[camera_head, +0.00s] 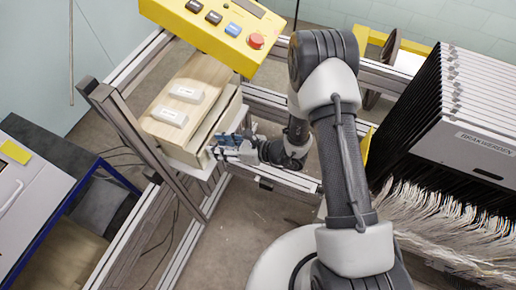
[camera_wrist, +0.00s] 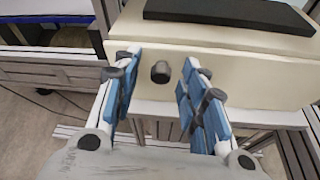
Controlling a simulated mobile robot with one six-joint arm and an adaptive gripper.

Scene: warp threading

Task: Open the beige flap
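The beige flap (camera_wrist: 250,78) is the upright front panel of a box, and it looks shut. It carries a small dark round knob (camera_wrist: 160,72). In the wrist view my gripper (camera_wrist: 160,80) is open, with its blue-padded fingers on either side of the knob and a visible gap on each side. In the head view the flap (camera_head: 226,117) faces right on the wooden-topped box, and my gripper (camera_head: 222,145) is at its lower front end. The knob is hidden there.
A yellow control panel (camera_head: 218,30) with buttons sits above the box. Two white labelled blocks (camera_head: 187,93) lie on its wooden top. An aluminium frame (camera_head: 130,135) surrounds it. Rows of heddles with white threads (camera_head: 440,215) stand at right. A grey cabinet (camera_head: 28,195) is at left.

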